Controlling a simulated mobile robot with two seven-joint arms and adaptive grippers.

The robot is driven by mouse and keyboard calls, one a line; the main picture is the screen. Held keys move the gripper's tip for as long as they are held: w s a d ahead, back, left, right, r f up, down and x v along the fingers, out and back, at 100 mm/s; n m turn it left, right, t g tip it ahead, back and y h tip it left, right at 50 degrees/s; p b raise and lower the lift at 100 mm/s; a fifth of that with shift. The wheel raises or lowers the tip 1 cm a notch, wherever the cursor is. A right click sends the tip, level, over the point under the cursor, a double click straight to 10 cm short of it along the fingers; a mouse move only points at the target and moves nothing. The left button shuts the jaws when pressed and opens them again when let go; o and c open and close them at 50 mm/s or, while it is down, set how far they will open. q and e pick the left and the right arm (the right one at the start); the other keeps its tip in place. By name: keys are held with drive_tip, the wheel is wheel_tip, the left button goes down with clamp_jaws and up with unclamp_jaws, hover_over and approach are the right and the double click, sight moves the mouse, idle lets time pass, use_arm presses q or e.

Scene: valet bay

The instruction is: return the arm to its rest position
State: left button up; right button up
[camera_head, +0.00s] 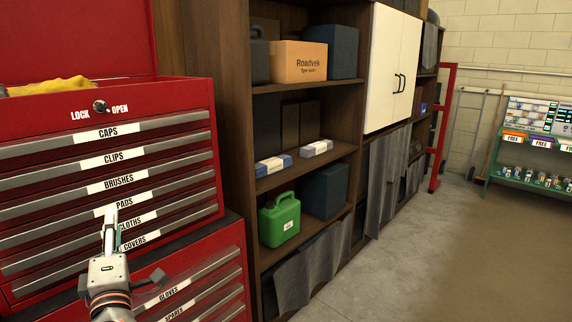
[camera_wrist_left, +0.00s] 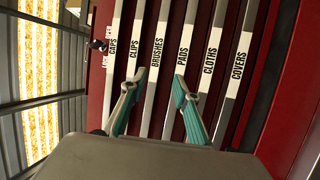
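My left gripper (camera_head: 110,217) is in front of the red tool chest (camera_head: 190,96), before the lower drawers labelled PADS and CLOTHS. In the left wrist view its two teal-padded fingers (camera_wrist_left: 152,88) are spread apart with nothing between them. The drawers all look closed behind the fingers. I cannot tell whether a fingertip touches a drawer front. My right gripper is not in either view.
A key switch (camera_head: 101,107) marked LOCK and OPEN sits above the drawers. A yellow cloth (camera_head: 50,86) lies on top. A wooden shelf (camera_head: 325,160) holds a green can (camera_head: 279,220) and boxes. Open concrete floor (camera_head: 430,250) lies to the right.

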use_arm(q)
drive_tip(key=s+d+f+m+t+h, duration=0.1)
drive_tip(key=s+d+f+m+h, duration=0.3)
drive_tip(key=d+f+m+h, duration=0.45)
drive_tip(key=s+d+f+m+t+h, duration=0.1)
drive_tip(key=s+d+f+m+h, duration=0.2)
drive_tip(key=d+f+m+h, duration=0.55)
drive_tip(key=s+f+m+g+y, duration=0.1)
drive_tip(key=s+f+m+g, duration=0.2)
drive_tip(key=f, duration=0.7)
drive_tip(key=s+f+m+g+y, duration=0.2)
drive_tip(key=s+f+m+g, duration=0.1)
drive_tip(key=s+f, duration=0.5)
drive_tip(key=s+f+m+g+y, duration=0.2)
drive_tip(key=s+f+m+g, duration=0.1)
drive_tip(key=f, duration=0.9)
drive_tip(key=s+g, duration=0.1)
drive_tip(key=s, duration=0.1)
drive_tip(key=shift+s+f, duration=0.25)
drive_tip(key=shift+s, duration=0.15)
